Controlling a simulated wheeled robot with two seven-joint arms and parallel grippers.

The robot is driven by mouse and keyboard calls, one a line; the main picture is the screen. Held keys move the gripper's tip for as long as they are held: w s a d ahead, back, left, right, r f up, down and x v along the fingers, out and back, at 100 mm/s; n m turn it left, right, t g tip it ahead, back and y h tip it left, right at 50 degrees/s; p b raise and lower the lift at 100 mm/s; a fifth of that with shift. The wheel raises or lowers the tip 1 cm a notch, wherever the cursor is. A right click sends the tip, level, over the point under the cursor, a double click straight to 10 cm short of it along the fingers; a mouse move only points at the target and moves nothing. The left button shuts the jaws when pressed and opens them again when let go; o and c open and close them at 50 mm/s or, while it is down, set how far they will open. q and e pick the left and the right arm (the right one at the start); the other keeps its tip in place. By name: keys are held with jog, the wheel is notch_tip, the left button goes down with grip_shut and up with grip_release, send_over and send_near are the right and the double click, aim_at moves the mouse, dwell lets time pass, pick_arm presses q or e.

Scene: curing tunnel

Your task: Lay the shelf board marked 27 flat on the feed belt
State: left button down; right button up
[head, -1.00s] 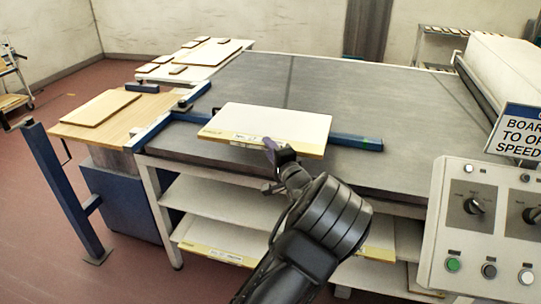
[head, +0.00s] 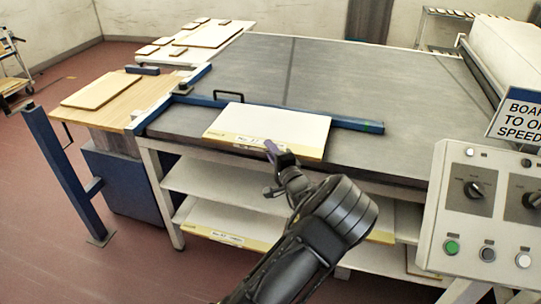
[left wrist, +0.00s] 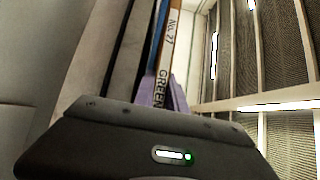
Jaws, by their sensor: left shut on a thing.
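The board marked 27 (head: 272,128) is a pale, cream-faced panel with a yellowish front edge carrying a white label. In the left wrist view its edge (left wrist: 168,35) reads "No. 27", with "GREEN" beside it. My left gripper (head: 273,155) is shut on the middle of its front edge. The board looks about level, over the near edge of the grey feed belt (head: 360,90). I cannot tell whether its underside touches the belt. Its far edge is in front of the blue bar. My right gripper is not in view.
A blue bar (head: 355,123) with a black handle (head: 229,94) crosses the belt. Similar boards (head: 225,225) lie on shelves below. A wooden side table (head: 145,88) stands left, a control panel (head: 480,215) right. The belt beyond the bar is clear.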

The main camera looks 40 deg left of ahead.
pick_arm(q)
notch_tip(320, 180, down, 2)
dwell(0.4)
jog(key=shift+f, duration=0.15)
jog(key=c, duration=1.4)
grip_release()
jog(key=shift+f, duration=0.1)
jog(key=shift+o, duration=0.2)
jog(key=b+v, duration=0.1)
jog(key=v, duration=1.1)
